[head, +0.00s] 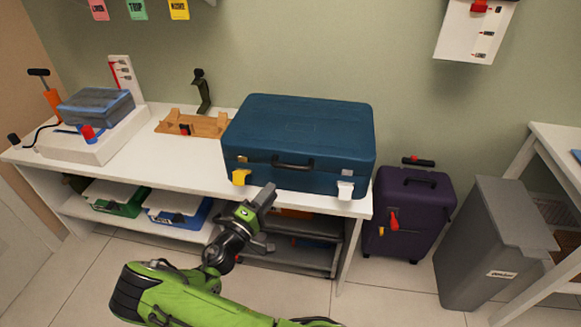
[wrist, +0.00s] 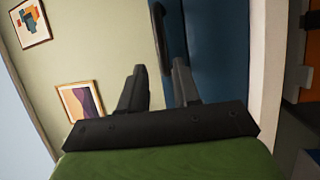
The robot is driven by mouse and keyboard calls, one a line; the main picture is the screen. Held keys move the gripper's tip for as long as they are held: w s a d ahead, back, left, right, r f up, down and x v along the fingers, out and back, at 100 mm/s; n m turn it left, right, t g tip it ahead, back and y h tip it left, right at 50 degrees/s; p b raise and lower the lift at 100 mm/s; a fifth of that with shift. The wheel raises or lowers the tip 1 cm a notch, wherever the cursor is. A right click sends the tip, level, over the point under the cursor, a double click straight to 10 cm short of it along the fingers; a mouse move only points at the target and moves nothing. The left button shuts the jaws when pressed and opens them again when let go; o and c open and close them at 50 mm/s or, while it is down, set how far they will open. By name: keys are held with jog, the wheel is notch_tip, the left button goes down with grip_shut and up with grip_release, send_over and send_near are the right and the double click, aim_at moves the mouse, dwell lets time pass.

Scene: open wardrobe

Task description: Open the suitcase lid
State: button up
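The blue suitcase (head: 298,135) lies flat on the white bench with its lid closed. Its front has a dark handle (head: 293,163), a yellow latch (head: 240,177) on the left and a white latch (head: 345,190) on the right. My gripper (head: 268,222) is in front of the suitcase, just below its front edge, between the two latches. In the wrist view my gripper (wrist: 160,85) has its two fingers apart with nothing between them. The blue suitcase front (wrist: 205,50) shows beyond the fingers, turned sideways, with part of the dark handle.
The white bench (head: 190,170) holds a wooden jig (head: 192,124) and a blue-grey case (head: 96,105) at left. A purple suitcase (head: 408,210) and a grey bin (head: 490,245) stand on the floor to the right. Shelves with boxes sit under the bench.

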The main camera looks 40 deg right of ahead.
aim_at(291, 167)
jog(key=b+x, duration=0.1)
jog(key=x, duration=1)
jog(key=shift+w+d+f, duration=0.1)
jog(key=shift+d, duration=0.3)
jog(key=shift+c, duration=0.3)
grip_shut()
